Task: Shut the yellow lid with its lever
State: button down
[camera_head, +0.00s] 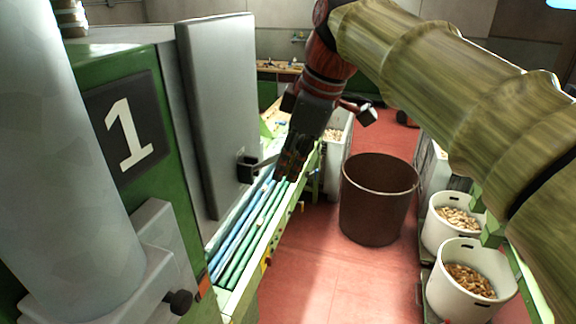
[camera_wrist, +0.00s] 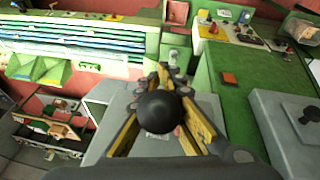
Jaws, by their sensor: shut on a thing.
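A tall grey panel (camera_head: 220,105) stands on the green machine at the left in the head view, and it looks grey, not yellow. A black bracket (camera_head: 247,170) on its face carries a thin grey lever (camera_head: 266,162) that reaches right to my gripper (camera_head: 288,168). My gripper is shut on the lever's end, which its dark fingers mostly hide in this view. In the wrist view a round black knob (camera_wrist: 159,112) sits between the yellowish fingers of my gripper (camera_wrist: 172,78). I cannot pick out a yellow lid for certain.
Blue and green rails (camera_head: 252,225) run below the panel, close under my gripper. A brown bin (camera_head: 379,205) stands on the red floor to the right. White buckets of corks (camera_head: 466,285) stand at the lower right. Red floor (camera_head: 320,265) lies clear between.

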jog(key=c, duration=2.2)
grip_release()
jog(key=shift+w+r, duration=0.2)
jog(key=shift+r, duration=0.4)
jog(key=shift+o, duration=1.4)
jog(key=shift+s+f, duration=0.1)
jog(key=shift+s, duration=0.2)
jog(key=v, duration=1.1)
jog(key=shift+d+r, duration=0.1)
jog(key=shift+r, duration=0.25)
jog(key=shift+s, duration=0.1)
